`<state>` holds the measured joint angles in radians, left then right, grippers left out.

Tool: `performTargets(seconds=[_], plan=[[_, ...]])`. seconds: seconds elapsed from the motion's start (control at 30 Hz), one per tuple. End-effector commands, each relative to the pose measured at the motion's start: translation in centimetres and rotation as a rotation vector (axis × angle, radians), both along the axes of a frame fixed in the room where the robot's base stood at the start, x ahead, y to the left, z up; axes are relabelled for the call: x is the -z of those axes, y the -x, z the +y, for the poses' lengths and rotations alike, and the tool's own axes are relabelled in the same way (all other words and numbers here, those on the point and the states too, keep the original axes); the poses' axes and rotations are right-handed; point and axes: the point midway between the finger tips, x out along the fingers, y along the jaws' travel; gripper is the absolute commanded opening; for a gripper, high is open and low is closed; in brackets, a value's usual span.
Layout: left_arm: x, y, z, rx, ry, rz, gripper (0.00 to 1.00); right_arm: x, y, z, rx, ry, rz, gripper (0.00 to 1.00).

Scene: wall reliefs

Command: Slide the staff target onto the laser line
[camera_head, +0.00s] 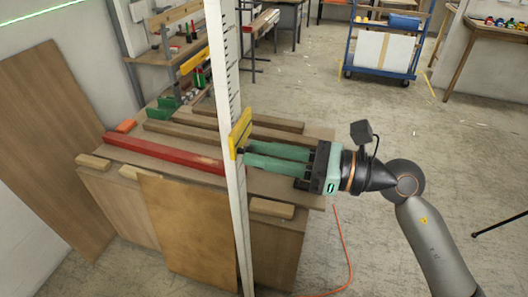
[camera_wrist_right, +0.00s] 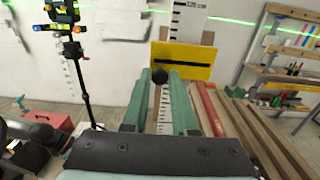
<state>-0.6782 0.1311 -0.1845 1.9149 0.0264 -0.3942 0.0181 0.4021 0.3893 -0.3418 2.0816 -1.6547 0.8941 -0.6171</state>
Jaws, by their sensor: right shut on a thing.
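The yellow staff target (camera_head: 240,132) is a plate on the tall white graduated staff (camera_head: 226,50). In the right wrist view the target (camera_wrist_right: 195,54) faces me with a dark horizontal line across it. My right gripper (camera_head: 245,154) reaches in from the right. Its green fingers are shut on a black knob (camera_wrist_right: 159,76) at the front of the target. The green laser line (camera_wrist_right: 240,20) crosses the wall and the staff, above the target's top edge. It also shows at the head view's upper left (camera_head: 40,12). My left gripper is not in view.
A bench with a red beam (camera_head: 165,153) and several timbers stands behind and beside the staff. A plywood sheet (camera_head: 190,235) leans on its front. A tripod with a device (camera_wrist_right: 68,48) stands at the wrist view's left. An orange cable (camera_head: 345,250) lies on the floor.

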Motion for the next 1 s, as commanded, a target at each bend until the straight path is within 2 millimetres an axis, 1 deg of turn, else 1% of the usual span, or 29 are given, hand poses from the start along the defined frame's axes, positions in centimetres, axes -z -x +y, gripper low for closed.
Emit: performTargets(seconds=[0.37, 0.47, 0.57, 0.7, 0.8, 0.87, 1.0], plan=[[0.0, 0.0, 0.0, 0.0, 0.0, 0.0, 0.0, 0.0, 0.0, 0.0, 0.0, 0.001, 0.0, 0.0], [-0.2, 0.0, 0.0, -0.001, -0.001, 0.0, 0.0, -0.3, 0.0, 0.0, 0.0, 0.001, -0.001, 0.0], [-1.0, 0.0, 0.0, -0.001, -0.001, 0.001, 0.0, -1.4, 0.0, 0.0, 0.001, 0.001, -0.004, 0.0], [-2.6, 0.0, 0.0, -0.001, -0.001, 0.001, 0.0, -4.0, 0.0, 0.0, 0.0, 0.001, -0.007, 0.0], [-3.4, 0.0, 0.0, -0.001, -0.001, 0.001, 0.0, -5.3, 0.0, 0.0, 0.001, 0.0, -0.006, 0.0], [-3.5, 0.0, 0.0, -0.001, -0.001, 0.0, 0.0, -5.6, 0.0, 0.0, 0.001, -0.002, -0.005, 0.0], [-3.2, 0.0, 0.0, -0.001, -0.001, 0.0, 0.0, -5.3, 0.0, 0.0, 0.0, -0.003, -0.001, 0.0]])
